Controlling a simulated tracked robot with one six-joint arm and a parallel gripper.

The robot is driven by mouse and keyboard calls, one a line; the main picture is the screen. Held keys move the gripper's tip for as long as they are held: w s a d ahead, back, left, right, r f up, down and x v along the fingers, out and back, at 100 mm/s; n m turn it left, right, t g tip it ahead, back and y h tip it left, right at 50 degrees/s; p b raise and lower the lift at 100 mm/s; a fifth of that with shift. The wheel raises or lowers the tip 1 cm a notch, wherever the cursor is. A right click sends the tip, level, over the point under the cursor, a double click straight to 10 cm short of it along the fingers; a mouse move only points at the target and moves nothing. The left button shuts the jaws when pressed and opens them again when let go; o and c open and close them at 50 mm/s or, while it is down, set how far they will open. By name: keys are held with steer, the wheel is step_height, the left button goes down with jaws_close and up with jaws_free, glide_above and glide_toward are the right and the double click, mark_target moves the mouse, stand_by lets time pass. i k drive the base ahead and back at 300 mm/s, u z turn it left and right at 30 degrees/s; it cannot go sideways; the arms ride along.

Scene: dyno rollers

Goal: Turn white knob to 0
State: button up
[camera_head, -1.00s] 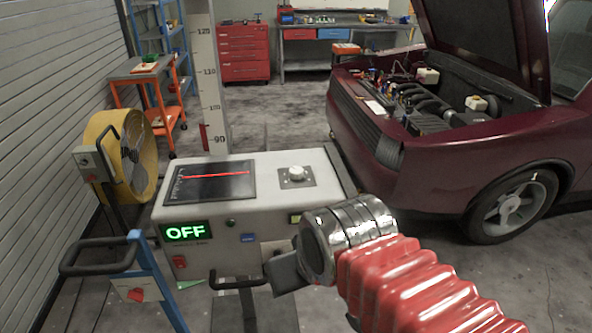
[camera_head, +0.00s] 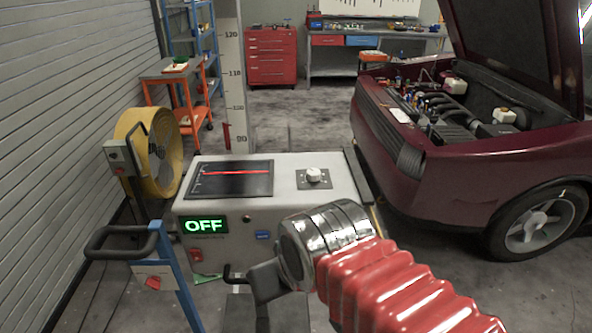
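The white knob (camera_head: 314,174) sits on a dark square plate on the top right of the grey control box (camera_head: 290,206). A dark screen (camera_head: 231,180) with a red line lies to its left. A green "OFF" display (camera_head: 205,225) is on the box's front face. My gripper (camera_head: 262,283) is in front of the box, below and to the left of the knob, and apart from it. Its fingers are dark and partly hidden by my wrist, so I cannot tell whether they are open. The knob's pointer and scale marks are too small to read.
A blue stand with a black handle (camera_head: 122,242) is at the front left. A yellow fan (camera_head: 150,155) stands behind it. A dark red car (camera_head: 450,180) with its hood up is on the right. A ruler post (camera_head: 231,80) rises behind the box.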

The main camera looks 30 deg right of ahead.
mark_target(313, 175)
steer(key=u, duration=1.25)
steer(key=k, duration=0.95)
steer(key=z, duration=0.75)
steer(key=i, duration=1)
steer(key=z, duration=0.1)
